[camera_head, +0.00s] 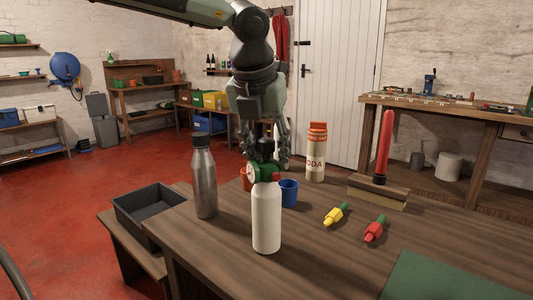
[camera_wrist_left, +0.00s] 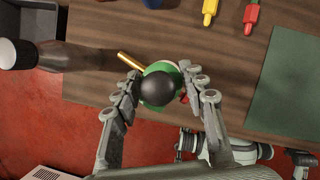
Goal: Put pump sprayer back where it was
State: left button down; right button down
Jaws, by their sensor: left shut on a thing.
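The pump sprayer (camera_head: 267,218) is a white bottle with a green head and a black ball knob. It is upright at the table's near side; whether its base touches the wood is unclear. My left gripper (camera_head: 265,150) comes down from above, shut on the sprayer's head with a finger on either side. In the left wrist view the sprayer's black knob (camera_wrist_left: 158,88) sits between the fingers, with a brass-coloured nozzle pointing up-left. Parts of my right arm appear at the lower right there, too small to tell its jaws.
A steel bottle (camera_head: 204,180) stands close left of the sprayer. A blue cup (camera_head: 289,194) and red cup (camera_head: 245,180) stand behind it. A dark crate (camera_head: 135,222) is left.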

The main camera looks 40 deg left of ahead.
pick_arm(q)
jog(key=c, duration=0.9)
grip_release()
pick_arm(e)
jog(key=shift+d+r, duration=0.1)
jog(key=shift+r, duration=0.45)
jog(key=shift+f, duration=0.1)
pick_arm(q)
jog(key=shift+r, duration=0.15)
jog(key=v, duration=1.1)
jog(key=shift+s+r, duration=0.25)
jog(key=shift+r, duration=0.1)
pick_arm(e)
jog(key=shift+f, duration=0.7)
